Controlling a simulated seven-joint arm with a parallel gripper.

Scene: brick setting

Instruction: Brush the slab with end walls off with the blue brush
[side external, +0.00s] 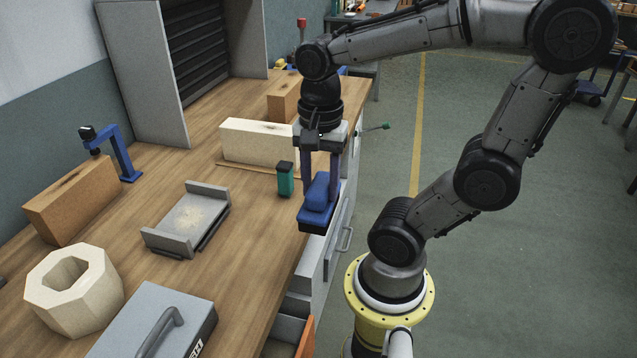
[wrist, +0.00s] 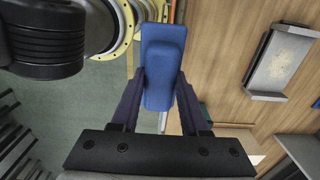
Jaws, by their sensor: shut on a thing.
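The slab with end walls (side external: 187,221) is a grey plate with a raised wall at each end, lying on the wooden bench. Pale yellowish dust (side external: 192,217) covers the middle of its top. The slab also shows at the upper right of the wrist view (wrist: 250,79). My gripper (side external: 318,190) is shut on the blue brush (side external: 316,216), which also fills the middle of the wrist view (wrist: 163,60). The brush is held near the bench's right edge, to the right of the slab and apart from it. The brush's underside is hidden.
A green-and-black block (side external: 285,180) stands between brush and slab. A cream block (side external: 258,142) and a thin wooden stick (side external: 258,171) lie behind. A brown brick (side external: 75,200), a blue clamp (side external: 122,155), an octagonal cream block (side external: 74,290) and a grey toolbox (side external: 155,325) surround the slab.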

